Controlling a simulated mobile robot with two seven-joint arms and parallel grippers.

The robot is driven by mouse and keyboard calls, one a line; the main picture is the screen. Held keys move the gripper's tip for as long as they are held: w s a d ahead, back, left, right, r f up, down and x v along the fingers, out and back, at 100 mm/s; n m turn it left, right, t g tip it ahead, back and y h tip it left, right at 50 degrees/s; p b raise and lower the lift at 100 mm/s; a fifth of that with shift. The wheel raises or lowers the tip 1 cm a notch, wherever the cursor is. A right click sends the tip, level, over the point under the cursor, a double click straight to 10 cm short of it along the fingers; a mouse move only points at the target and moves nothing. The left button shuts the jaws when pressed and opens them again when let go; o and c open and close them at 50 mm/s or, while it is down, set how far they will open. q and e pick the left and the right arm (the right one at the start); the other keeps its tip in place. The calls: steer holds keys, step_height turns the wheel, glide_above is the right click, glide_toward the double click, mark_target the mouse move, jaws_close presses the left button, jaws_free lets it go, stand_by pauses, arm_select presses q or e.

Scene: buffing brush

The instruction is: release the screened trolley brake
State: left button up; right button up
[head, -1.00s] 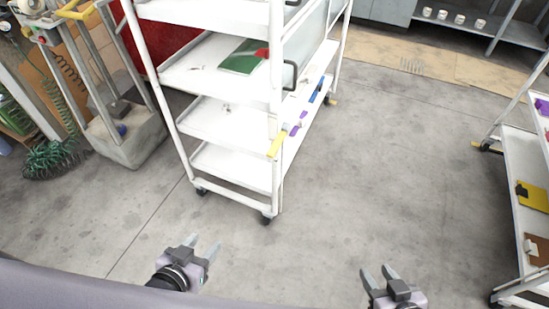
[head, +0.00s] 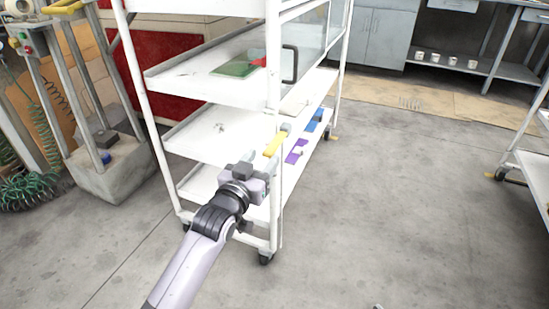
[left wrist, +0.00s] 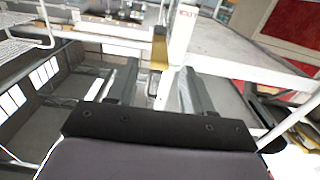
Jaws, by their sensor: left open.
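The white trolley (head: 205,87) stands ahead with its shelves facing me. A yellow brake lever (head: 276,144) sticks out low at its near corner post. In the left wrist view the yellow lever (left wrist: 159,50) shows upright beyond the gap between my fingers. My left gripper (head: 262,163) is open and close to the lever's near end. In the left wrist view its two fingers (left wrist: 150,85) stand wide apart with nothing held between them. Contact with the lever cannot be told. Of my right gripper, only a small grey tip (head: 378,306) seems to show at the bottom edge.
Purple (head: 296,152) and blue (head: 314,120) pieces lie on the trolley's side ledge. A clear panel with a dark handle (head: 291,64) covers its upper side. Another white trolley (head: 530,170) stands at the right. The concrete floor (head: 400,200) between them is clear.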

mark_target(283, 131)
arm_select(q)
steer(key=shift+b+x, duration=1.35)
steer(key=shift+x, duration=2.4)
arm_select(e)
steer(key=shift+w+a+f+y, duration=0.2)
steer(key=shift+a+f+y, duration=0.1)
steer(key=shift+a, duration=0.25)
steer(key=shift+w+a+f+y, duration=0.2)
steer(key=shift+a+y, duration=0.1)
steer(key=shift+a, duration=0.2)
arm_select(q)
steer(key=shift+d+r, duration=0.1)
steer(key=shift+r, duration=0.1)
jaws_close()
arm_select(e)
steer(key=shift+r, duration=0.15)
